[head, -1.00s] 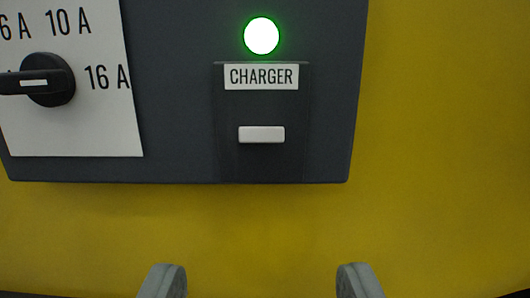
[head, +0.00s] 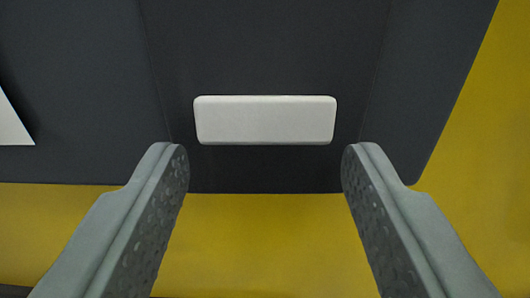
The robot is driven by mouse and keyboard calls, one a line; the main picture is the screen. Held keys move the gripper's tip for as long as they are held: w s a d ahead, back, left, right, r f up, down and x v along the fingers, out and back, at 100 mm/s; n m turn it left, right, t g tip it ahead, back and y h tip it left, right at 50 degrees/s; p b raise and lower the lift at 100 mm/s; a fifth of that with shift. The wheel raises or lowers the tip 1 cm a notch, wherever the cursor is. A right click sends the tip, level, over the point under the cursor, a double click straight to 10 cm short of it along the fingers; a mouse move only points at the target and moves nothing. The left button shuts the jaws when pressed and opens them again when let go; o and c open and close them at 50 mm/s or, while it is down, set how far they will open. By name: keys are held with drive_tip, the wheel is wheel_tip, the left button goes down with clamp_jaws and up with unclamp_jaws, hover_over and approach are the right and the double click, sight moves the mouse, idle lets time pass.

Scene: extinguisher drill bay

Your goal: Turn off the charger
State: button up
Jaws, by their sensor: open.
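The charger's white, bar-shaped switch (head: 265,120) sits on the dark grey panel (head: 265,50), near its lower edge. It fills the upper middle of the head view. My gripper (head: 265,165) is open and empty. Its two grey fingers stand to the left and right of the switch, with their tips a little below it in the picture. I see no contact between fingers and switch. The CHARGER label and the green lamp are out of view now.
A yellow wall (head: 265,245) lies below and to the right of the panel. A corner of a white plate (head: 13,122) shows on the panel at the far left. Nothing stands between the fingers.

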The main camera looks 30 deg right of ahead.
drive_tip(key=c, duration=1)
drive_tip(key=shift+w+f+t+h, duration=0.1)
drive_tip(key=shift+f+t+h, duration=0.2)
drive_tip(key=shift+t, duration=0.2)
drive_tip(key=shift+r, duration=0.1)
drive_tip(key=o, duration=1)
